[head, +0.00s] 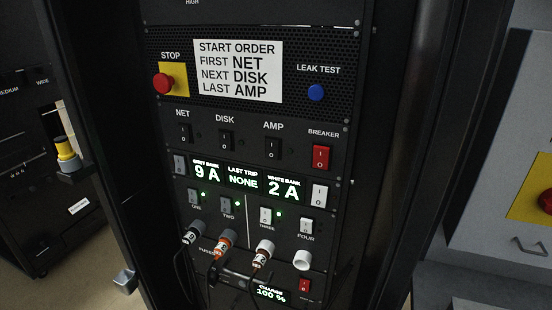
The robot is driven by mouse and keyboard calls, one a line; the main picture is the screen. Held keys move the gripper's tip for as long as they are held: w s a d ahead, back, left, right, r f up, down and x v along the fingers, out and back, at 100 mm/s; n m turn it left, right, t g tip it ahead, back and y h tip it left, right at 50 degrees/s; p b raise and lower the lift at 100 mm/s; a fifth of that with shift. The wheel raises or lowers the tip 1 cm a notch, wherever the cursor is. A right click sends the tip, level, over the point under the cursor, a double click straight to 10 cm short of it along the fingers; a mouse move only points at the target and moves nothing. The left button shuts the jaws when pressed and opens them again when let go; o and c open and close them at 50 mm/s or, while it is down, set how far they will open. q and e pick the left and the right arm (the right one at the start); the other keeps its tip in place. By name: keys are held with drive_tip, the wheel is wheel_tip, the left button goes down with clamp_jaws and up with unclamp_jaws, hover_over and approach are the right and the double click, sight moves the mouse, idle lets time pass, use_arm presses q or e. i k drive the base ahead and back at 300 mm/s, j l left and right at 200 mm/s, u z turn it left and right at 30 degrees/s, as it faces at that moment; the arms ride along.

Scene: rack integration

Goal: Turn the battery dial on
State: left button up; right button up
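A lit charge display (271,295) reading 100 % sits low on the rack, cut close to the bottom edge of the head view. A small red switch (304,286) is to its right. I cannot make out a battery dial; the lowest part of the rack is dark and cut off by the frame. Neither of my grippers shows in this view.
Cabled plugs (225,240) and a white round cap (302,260) stick out above the display. Higher up are a red stop button (163,83), a blue leak test button (316,92) and a red breaker switch (321,157). A grey panel (510,150) stands right.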

sight(213, 277)
drive_tip(key=j+z, duration=0.1)
drive_tip(key=z, duration=0.25)
drive_tip(key=j+z, duration=0.15)
drive_tip(key=z, duration=0.25)
drive_tip(key=j+z, duration=0.2)
drive_tip(key=j, duration=0.15)
drive_tip(key=k+j+z, duration=0.2)
drive_tip(key=j+z, duration=0.25)
drive_tip(key=j, duration=0.2)
drive_tip(key=k+j+z, duration=0.1)
drive_tip(key=j, duration=0.25)
drive_tip(key=k+j, duration=0.2)
drive_tip(key=j, duration=0.15)
drive_tip(key=k+j+z, duration=0.15)
drive_tip(key=j, duration=0.15)
drive_tip(key=k+j, duration=0.15)
drive_tip(key=j, duration=0.2)
drive_tip(key=k+j, duration=0.15)
drive_tip(key=j, duration=0.2)
drive_tip(key=k+j, duration=0.15)
drive_tip(key=j, duration=0.2)
drive_tip(key=k+j, duration=0.15)
drive_tip(key=j, duration=0.2)
